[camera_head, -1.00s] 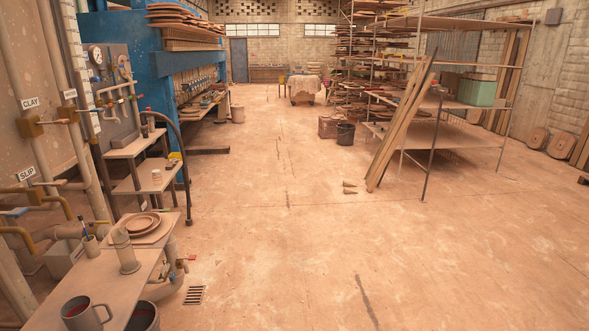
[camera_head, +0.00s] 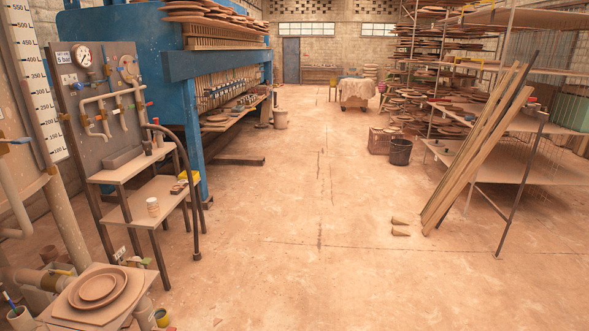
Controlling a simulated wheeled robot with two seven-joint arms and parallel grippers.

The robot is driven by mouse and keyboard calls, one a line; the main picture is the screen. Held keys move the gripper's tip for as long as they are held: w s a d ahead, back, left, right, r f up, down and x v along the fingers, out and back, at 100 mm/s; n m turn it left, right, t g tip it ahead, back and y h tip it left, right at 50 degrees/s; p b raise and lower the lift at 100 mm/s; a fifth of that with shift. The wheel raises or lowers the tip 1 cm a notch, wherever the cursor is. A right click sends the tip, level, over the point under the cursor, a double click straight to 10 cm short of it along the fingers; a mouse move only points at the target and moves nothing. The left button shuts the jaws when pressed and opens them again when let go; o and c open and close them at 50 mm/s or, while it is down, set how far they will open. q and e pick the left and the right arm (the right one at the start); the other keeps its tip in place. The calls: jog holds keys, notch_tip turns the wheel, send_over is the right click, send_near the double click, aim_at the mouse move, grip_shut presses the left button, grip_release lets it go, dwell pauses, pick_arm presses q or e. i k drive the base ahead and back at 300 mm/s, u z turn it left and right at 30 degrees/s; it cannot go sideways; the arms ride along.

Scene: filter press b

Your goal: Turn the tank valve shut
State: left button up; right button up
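Neither of my grippers is in view. At the left edge a tank level scale (camera_head: 32,85) marked in litres stands beside the pipes. A brass valve with a blue lever (camera_head: 15,141) sits on a pipe there, cut by the frame edge. A grey panel (camera_head: 100,135) carries a pressure gauge (camera_head: 83,56) and white pipework with several small valves, some with blue, red or green handles. I cannot tell which valve is the tank valve or how far any is turned.
A stepped stand (camera_head: 160,192) and a curved dark rail (camera_head: 186,190) stand before the blue press (camera_head: 192,130). Shelving with leaning planks (camera_head: 475,150) stands right. The middle floor (camera_head: 330,270) is clear.

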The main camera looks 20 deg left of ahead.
aim_at(60, 272)
jog(key=u, duration=0.65)
jog(key=i, duration=1.75)
jog(key=u, duration=1.75)
jog(key=i, duration=0.95)
jog(key=u, duration=0.4)
